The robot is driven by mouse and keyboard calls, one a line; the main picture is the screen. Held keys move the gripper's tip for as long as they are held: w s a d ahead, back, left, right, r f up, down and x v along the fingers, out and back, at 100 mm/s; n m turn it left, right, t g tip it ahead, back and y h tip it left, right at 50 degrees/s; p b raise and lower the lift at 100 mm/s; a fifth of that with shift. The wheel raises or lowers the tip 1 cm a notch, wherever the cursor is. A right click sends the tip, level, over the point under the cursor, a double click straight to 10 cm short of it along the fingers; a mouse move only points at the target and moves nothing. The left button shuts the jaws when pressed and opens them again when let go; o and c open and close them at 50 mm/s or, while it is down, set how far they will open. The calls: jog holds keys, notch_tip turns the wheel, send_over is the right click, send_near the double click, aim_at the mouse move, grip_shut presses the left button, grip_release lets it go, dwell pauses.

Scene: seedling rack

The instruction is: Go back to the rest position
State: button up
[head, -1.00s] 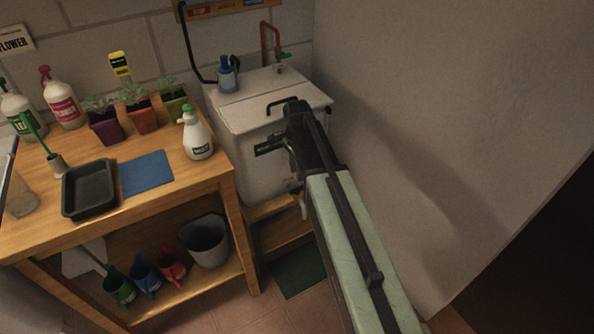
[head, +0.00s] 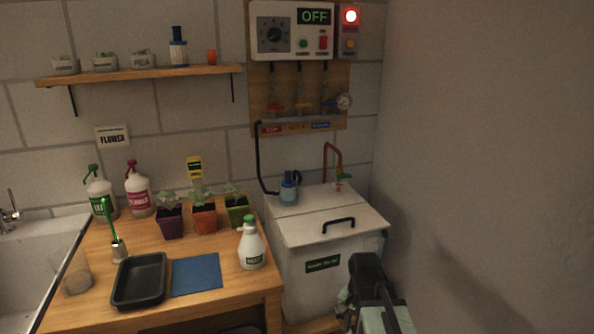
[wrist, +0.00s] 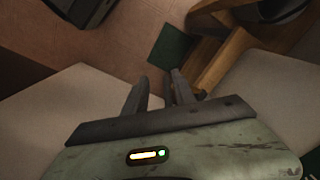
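My gripper (wrist: 159,76) shows in the wrist view with its two dark fingers apart and nothing between them. It points down toward the tiled floor and a dark green mat (wrist: 170,46). In the head view only part of my arm shows at the bottom right, in front of the white chest (head: 322,240); my fingers are hidden there. No object is held.
A wooden bench (head: 215,303) on the left bears a spray bottle (head: 251,250), black tray (head: 139,281), blue mat (head: 196,275) and several potted seedlings. A control panel (head: 292,30) reading OFF hangs above. A plain wall (head: 480,150) stands close on the right.

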notch_tip(320, 180, up, 18)
jog(key=s+n+p, duration=0.2)
jog(key=n+p, duration=0.4)
jog(key=p, duration=1.2)
jog(key=shift+s+a+r, duration=0.1)
